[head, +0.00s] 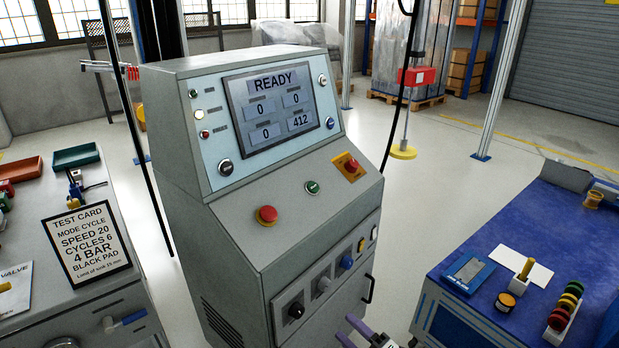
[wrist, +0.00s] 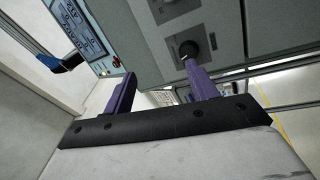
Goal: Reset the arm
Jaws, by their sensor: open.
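My gripper (head: 366,335) shows only in part at the bottom edge of the head view, in front of the grey control console (head: 230,190). In the wrist view my gripper (wrist: 160,85) has its two purple fingers apart with nothing between them. Its right finger lies close to a dark knob (wrist: 189,48) on the console's front panel; I cannot tell whether they touch. The console's screen (head: 270,108) reads READY with 0, 0, 0 and 412. The rest of my arm is hidden in the head view.
A blue table (head: 532,240) with a white sheet (head: 521,267) and coloured discs (head: 565,304) stands at the right. A grey bench at the left carries a test card (head: 86,243). A vertical cable hangs on the console's right. Open floor lies behind.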

